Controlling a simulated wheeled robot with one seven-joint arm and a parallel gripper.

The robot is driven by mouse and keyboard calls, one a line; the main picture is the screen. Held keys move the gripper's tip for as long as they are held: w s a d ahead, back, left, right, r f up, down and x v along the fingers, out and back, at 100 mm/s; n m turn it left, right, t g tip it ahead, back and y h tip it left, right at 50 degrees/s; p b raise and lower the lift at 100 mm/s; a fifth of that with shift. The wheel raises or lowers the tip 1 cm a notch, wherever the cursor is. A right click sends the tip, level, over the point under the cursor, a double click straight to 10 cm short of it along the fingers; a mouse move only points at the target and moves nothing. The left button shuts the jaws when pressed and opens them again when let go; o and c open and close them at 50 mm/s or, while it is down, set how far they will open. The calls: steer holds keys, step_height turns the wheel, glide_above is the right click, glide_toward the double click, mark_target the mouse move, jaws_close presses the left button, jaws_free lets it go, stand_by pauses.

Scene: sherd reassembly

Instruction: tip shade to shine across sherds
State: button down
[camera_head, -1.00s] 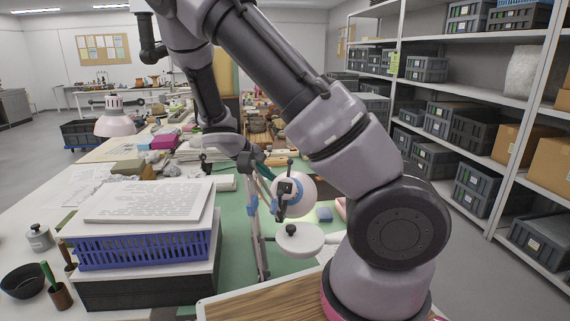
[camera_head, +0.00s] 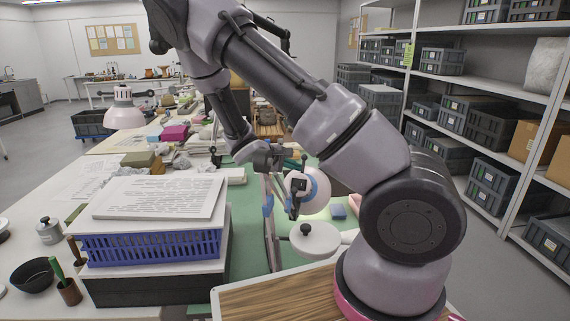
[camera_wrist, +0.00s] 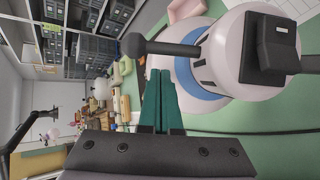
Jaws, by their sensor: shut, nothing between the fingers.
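The lamp shade (camera_head: 318,187) is a pale pinkish-white dome on a jointed stand over the green mat (camera_head: 240,245). In the wrist view the shade (camera_wrist: 222,45) is large at upper right, with a blue band, a black box and a dark knobbed rod. My gripper (camera_wrist: 165,78) shows green fingers shut together with nothing between them, just left of the shade and below the rod. I cannot tell whether they touch. In the head view my arm partly hides the gripper. A pale bright patch (camera_head: 322,214) lies on the mat below the shade. I cannot make out sherds.
A white disc with a black knob (camera_head: 314,240) stands below the shade. A blue crate (camera_head: 150,246) with a printed board on top stands to the left. Shelves (camera_head: 480,80) line the right side.

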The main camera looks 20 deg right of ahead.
mark_target(303, 187)
steer(key=shift+s+a+r, duration=0.15)
steer(key=shift+s+r, duration=0.4)
steer(key=shift+s, duration=0.25)
steer(key=shift+s+a+r, duration=0.1)
steer(key=shift+s+r, duration=0.4)
steer(key=shift+s, duration=0.25)
steer(key=s+a, duration=0.1)
steer(key=s+r, duration=0.1)
steer(key=shift+s+a+r, duration=0.2)
steer(key=shift+s+a, duration=0.2)
steer(key=shift+a, duration=0.1)
